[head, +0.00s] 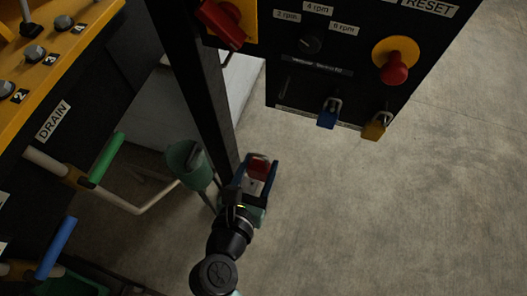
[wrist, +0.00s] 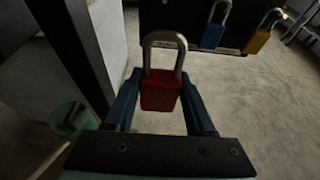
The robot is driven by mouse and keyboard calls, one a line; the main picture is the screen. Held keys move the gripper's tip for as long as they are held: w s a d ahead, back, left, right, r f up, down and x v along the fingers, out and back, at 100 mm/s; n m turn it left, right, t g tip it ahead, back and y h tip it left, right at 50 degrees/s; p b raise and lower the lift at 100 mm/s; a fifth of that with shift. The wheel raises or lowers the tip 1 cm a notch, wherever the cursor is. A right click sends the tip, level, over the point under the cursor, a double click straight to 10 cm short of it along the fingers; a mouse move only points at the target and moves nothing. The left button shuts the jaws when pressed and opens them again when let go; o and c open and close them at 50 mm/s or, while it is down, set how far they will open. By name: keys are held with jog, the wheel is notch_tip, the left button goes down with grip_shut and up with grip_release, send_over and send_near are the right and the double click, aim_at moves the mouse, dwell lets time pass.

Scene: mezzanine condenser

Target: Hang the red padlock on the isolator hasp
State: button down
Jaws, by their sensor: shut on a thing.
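The red padlock (wrist: 160,92) is between the two fingers of my gripper (wrist: 160,100), its grey shackle pointing up and away. In the head view the red padlock (head: 258,167) shows at the tip of my gripper (head: 258,175), low beside the dark post and below the control panel. My gripper is shut on the padlock's body. A red rotary handle on a yellow plate (head: 224,20) sits at the top of the post and may be the isolator. I cannot make out the hasp.
A black control panel (head: 350,60) hangs at upper right, with a blue padlock (head: 328,115) and a yellow padlock (head: 376,127) at its lower edge. The dark post (head: 200,95) stands left of my gripper. A green funnel (head: 187,158) is close by. Floor at right is clear.

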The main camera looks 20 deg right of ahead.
jog(key=shift+r, duration=0.1)
dwell(0.3)
jog(key=shift+r+p, duration=0.8)
jog(key=shift+p, duration=0.2)
jog(key=s+a, duration=0.4)
jog(key=s, duration=0.2)
jog(key=shift+s+r, duration=0.15)
dwell(0.3)
jog(key=shift+a, duration=0.1)
dwell(0.9)
